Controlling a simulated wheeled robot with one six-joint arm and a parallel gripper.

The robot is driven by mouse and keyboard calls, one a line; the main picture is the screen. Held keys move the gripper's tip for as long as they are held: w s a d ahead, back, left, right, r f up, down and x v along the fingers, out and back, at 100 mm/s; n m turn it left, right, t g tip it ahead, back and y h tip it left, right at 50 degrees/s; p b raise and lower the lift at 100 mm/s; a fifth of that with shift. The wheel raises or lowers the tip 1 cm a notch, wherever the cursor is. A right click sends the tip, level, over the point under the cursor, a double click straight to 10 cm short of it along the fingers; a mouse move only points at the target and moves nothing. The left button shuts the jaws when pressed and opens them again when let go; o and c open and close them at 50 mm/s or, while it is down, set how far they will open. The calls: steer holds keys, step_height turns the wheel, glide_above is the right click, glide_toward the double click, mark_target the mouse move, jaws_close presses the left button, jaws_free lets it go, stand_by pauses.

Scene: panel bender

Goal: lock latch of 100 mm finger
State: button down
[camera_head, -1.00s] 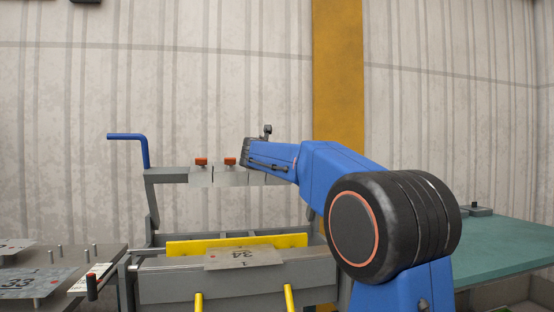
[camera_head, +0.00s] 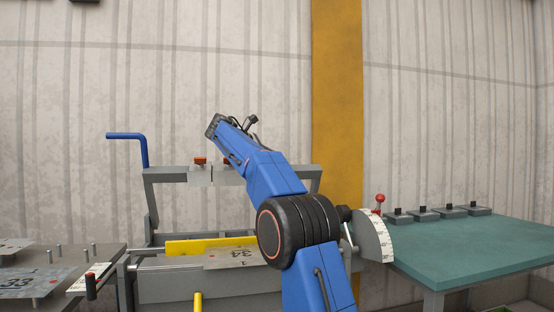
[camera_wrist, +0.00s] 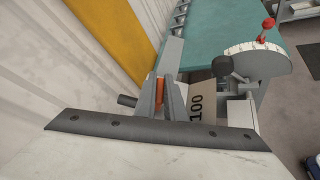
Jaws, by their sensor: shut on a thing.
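The jaws are shut on this latch. In the head view, my blue arm hides my gripper and part of the clamp beam (camera_head: 168,175). One orange-red latch (camera_head: 200,160) shows clearly on a finger left of my arm; a second shows only partly behind the arm.
A green table (camera_head: 470,250) with several dark blocks stands at the right. A white scale dial (camera_head: 374,238) with a red knob is beside it. A blue crank handle (camera_head: 128,137) rises at the left. A yellow bar (camera_head: 200,244) and plate 34 (camera_head: 235,257) lie below the beam.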

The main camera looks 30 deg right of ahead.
steer(key=shift+m+g, duration=0.6)
steer(key=shift+m, duration=0.1)
steer(key=shift+m+g+y, duration=0.3)
steer(key=shift+y, duration=0.1)
steer(key=c, duration=1.8)
jaws_free()
steer(key=shift+c, duration=0.2)
